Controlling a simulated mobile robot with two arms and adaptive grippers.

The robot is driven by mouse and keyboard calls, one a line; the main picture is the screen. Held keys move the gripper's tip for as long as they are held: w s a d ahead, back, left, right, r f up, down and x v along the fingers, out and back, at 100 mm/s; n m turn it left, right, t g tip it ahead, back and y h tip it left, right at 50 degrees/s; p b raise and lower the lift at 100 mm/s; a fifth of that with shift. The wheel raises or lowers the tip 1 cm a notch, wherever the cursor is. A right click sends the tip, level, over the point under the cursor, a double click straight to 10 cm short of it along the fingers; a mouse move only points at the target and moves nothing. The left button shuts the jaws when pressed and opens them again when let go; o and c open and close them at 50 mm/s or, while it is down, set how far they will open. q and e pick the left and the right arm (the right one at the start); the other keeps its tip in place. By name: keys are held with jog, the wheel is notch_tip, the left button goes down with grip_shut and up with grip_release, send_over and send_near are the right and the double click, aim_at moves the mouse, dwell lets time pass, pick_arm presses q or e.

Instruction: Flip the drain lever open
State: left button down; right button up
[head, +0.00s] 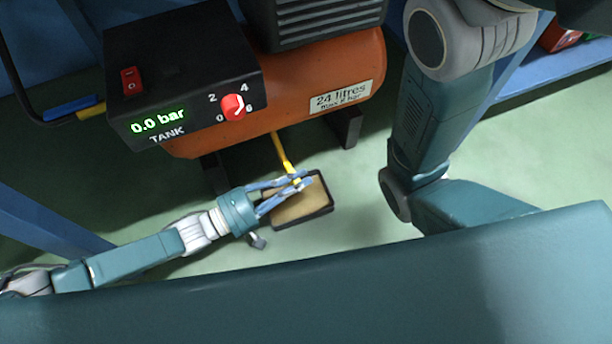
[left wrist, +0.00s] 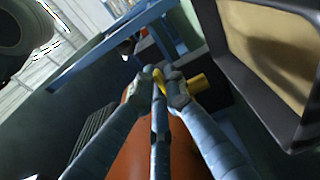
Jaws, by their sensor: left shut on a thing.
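The yellow drain lever (head: 283,150) slants down from under the orange compressor tank (head: 330,75) in the head view. My left gripper (head: 303,181) is shut on its lower end, above a black-rimmed tray. In the left wrist view my left gripper (left wrist: 166,76) also closes at the yellow lever (left wrist: 196,84), whose end sticks out to the right. The fingers hide part of the lever. My right arm shows at the right of the head view, but its gripper is out of view.
The tray (head: 327,208) has a tan inside and stands on the green floor below the lever; it fills the right of the left wrist view. A control box (head: 185,85) reads 0.0 bar, with a red switch and red knob. A blue beam (head: 50,222) is at left.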

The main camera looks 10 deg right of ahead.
pick_arm(q)
jog(key=c, duration=1.8)
grip_release()
jog(key=shift+o, duration=0.2)
jog(key=v, duration=0.7)
jog(key=shift+a, duration=0.2)
jog(key=shift+s, duration=0.1)
